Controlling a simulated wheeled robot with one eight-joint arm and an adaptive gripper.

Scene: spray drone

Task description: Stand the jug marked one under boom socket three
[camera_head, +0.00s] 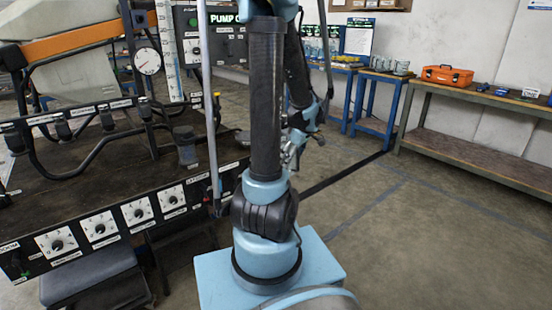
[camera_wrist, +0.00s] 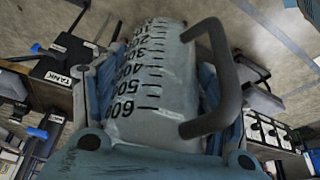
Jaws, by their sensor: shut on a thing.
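A pale jug (camera_wrist: 160,95) with black graduation marks up to 600 and a grey handle (camera_wrist: 225,75) fills the middle of the wrist view. My gripper (camera_wrist: 155,72) has its blue fingers on either side of the jug and is shut on it. The jug's number mark is not visible. In the head view my arm mostly hides my gripper, and I cannot make out the jug. The boom (camera_head: 80,112) with several labelled sockets runs across the left of the head view. The labels are too small to tell which socket is three.
A panel with several dials (camera_head: 140,212) fronts the dark bench at left. A pressure gauge (camera_head: 147,61) stands above the boom. Blue tables (camera_head: 378,105) stand at the back, and a long workbench (camera_head: 470,150) with an orange toolbox (camera_head: 447,75) is at right. The floor (camera_head: 400,230) at right is clear.

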